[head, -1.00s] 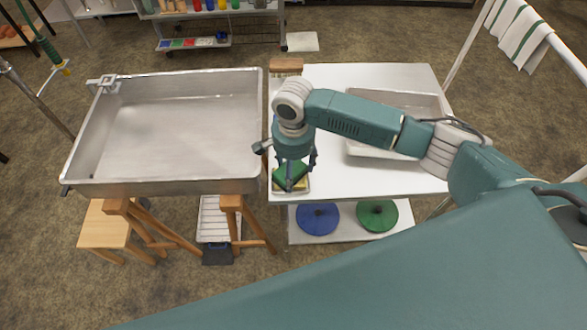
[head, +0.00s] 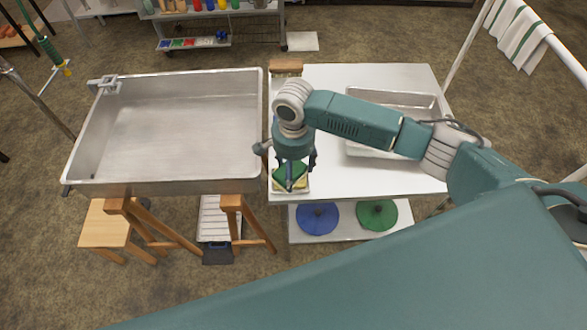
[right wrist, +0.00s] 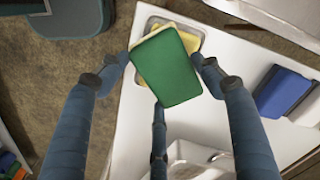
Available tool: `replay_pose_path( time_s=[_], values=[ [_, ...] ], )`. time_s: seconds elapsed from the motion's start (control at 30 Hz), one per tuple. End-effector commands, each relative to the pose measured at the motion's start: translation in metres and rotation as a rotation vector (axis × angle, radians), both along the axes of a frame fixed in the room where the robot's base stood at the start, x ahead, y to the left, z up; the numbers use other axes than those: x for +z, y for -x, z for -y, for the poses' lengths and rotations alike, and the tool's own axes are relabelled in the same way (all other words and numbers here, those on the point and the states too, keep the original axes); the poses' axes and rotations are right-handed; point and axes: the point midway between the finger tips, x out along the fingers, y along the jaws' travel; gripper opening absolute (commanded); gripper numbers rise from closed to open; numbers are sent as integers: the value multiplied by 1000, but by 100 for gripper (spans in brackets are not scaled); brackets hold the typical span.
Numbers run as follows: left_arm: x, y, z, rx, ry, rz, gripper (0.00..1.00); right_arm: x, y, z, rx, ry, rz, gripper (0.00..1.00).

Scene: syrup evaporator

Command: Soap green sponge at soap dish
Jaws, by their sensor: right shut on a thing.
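The green sponge (head: 290,172) is between the fingers of my right gripper (head: 293,180), which is shut on it. In the right wrist view the sponge (right wrist: 168,68) shows a flat green face with a yellow layer along its edge, tilted between the fingertips (right wrist: 163,80). The soap dish (head: 291,191) lies under it at the front left corner of the white table. The dish's pale rim (right wrist: 147,20) and some yellow soap show around the sponge in the wrist view. Whether sponge and soap touch is hidden. My left gripper is not in view.
A large metal pan (head: 180,115) on wooden legs stands left of the white table (head: 375,180). A metal tray (head: 385,98) sits on the table behind my right arm. A blue disc (head: 317,218) and a green disc (head: 377,214) lie on the lower shelf.

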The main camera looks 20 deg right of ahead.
Motion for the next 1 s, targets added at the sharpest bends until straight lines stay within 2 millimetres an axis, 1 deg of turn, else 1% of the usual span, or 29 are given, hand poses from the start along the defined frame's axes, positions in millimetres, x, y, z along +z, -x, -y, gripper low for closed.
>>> replay_pose_path(
  time_s=[1.0],
  values=[
    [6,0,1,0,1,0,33,-2,2,0,1,1,-3,44]
  ],
)
